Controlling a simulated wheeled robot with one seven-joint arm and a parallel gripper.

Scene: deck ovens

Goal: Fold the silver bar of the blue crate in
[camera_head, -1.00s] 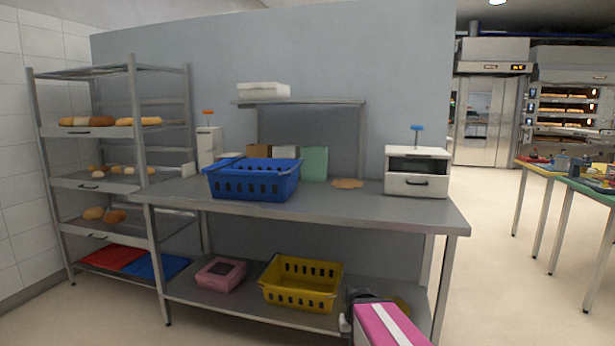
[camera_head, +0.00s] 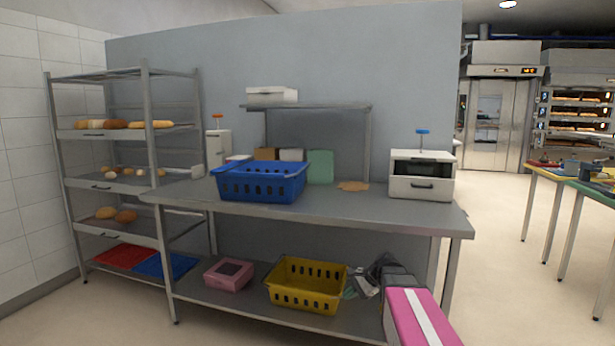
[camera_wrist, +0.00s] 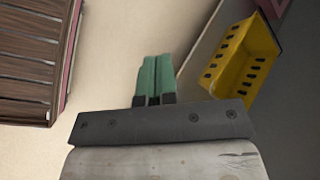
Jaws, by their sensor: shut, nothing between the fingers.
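The blue crate (camera_head: 262,183) stands upright on the metal table's top, left of the middle, in the head view. Its silver bar cannot be made out at this distance. My gripper (camera_wrist: 157,60) shows in the wrist view with its green fingers together and nothing between them. It points over the floor beside the table's lower shelf, well apart from the blue crate. In the head view my gripper is low at the right, by the table's front, and its fingers are hard to make out there.
A bread rack (camera_head: 110,186) stands at left. Open floor lies at right.

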